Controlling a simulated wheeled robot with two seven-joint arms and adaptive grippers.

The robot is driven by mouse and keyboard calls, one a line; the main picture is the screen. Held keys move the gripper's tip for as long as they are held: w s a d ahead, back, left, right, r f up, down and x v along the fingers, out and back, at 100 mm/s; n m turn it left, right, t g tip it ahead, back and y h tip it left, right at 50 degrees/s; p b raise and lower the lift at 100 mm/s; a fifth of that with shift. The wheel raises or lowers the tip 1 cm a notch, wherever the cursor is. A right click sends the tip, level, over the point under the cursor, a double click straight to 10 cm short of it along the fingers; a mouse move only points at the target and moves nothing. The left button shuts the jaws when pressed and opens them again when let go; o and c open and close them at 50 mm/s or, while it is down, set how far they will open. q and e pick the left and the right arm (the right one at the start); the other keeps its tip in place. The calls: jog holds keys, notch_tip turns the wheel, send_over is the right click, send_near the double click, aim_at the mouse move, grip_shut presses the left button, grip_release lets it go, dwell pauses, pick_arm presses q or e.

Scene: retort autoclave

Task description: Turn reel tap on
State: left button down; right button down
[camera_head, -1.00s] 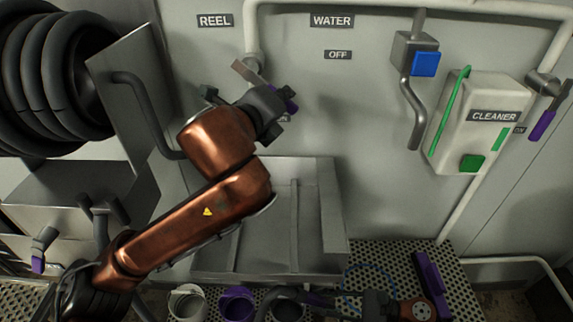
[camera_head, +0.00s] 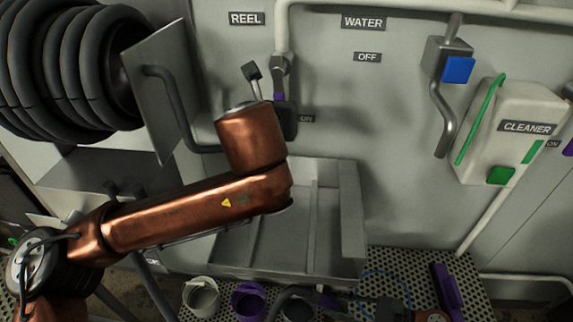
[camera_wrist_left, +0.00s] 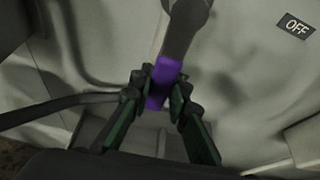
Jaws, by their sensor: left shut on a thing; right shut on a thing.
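The reel tap (camera_head: 281,65) hangs from a pipe under the REEL sign, with a grey lever and a purple grip (camera_head: 279,97). My left gripper (camera_head: 272,92) is at this grip, its palm largely hidden behind my copper wrist. In the left wrist view the fingers (camera_wrist_left: 158,92) are on either side of the purple grip (camera_wrist_left: 160,82), shut on it. The lever points downward. A partly covered sign (camera_head: 306,119) beside it seems to read ON.
A hose reel (camera_head: 70,65) and its metal side plate (camera_head: 160,85) stand left of the tap. A steel basin (camera_head: 352,215) is below. The water valve (camera_head: 445,75) and cleaner box (camera_head: 510,130) are at right. Several cups (camera_head: 201,298) stand in front.

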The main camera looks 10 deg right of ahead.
pick_arm(q)
jog(key=shift+a+f+m, duration=0.1)
jog(key=shift+a+m, duration=0.15)
jog(key=shift+m, duration=0.05)
dwell(0.4)
jog(key=c, duration=1.8)
grip_release()
jog(key=v, duration=1.2)
jog(key=shift+d, duration=0.15)
